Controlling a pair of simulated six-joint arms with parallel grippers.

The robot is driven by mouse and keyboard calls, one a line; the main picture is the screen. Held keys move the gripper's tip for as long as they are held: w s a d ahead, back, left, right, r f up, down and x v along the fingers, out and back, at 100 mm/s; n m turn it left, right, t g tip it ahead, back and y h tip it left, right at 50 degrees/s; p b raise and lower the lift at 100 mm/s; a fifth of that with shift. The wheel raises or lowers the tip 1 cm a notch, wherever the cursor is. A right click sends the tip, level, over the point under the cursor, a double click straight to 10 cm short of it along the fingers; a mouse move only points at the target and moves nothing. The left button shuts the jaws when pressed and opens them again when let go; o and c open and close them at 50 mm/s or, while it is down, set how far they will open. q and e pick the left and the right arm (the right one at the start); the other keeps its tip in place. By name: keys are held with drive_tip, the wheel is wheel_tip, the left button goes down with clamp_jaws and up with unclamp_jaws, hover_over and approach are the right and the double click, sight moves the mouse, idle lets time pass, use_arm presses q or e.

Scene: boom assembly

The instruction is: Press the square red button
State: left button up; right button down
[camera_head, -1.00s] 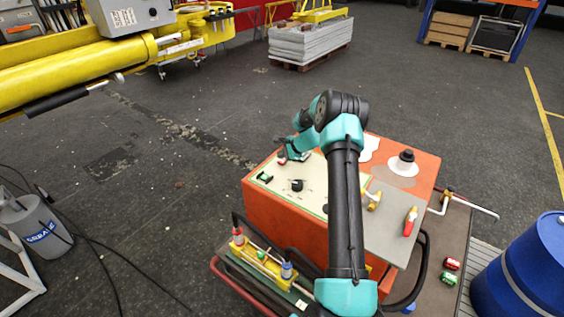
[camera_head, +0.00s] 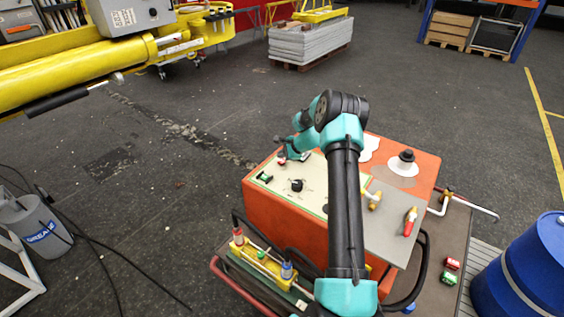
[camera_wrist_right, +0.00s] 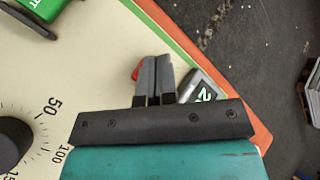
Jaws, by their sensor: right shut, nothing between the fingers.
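A red button (camera_wrist_right: 135,73) shows as a small red patch at the left edge of my right fingertips in the wrist view. Most of it is hidden behind the fingers, so its square shape and whether it is pressed cannot be told. In the head view the red button (camera_head: 281,162) sits at the far left corner of the cream panel (camera_head: 318,178) on the orange box. My right gripper (camera_wrist_right: 156,62) is shut and empty, with its tips over or against the button; contact cannot be told. The left gripper is not in view.
A black dial knob (camera_head: 297,185) and a green switch (camera_head: 264,177) are on the panel. A grey part with a green label (camera_wrist_right: 201,88) lies right beside my fingers. A black knob on a white base (camera_head: 406,160) and a red-handled valve (camera_head: 410,221) stand farther right.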

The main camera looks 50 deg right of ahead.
sight(282, 162)
drive_tip(key=shift+f, duration=0.1)
idle(0.6)
drive_tip(key=shift+f, duration=0.35)
drive_tip(key=shift+f, duration=0.5)
idle(1.0)
drive_tip(key=shift+r, duration=0.95)
drive_tip(key=shift+r, duration=0.1)
drive_tip(key=shift+r, duration=2.4)
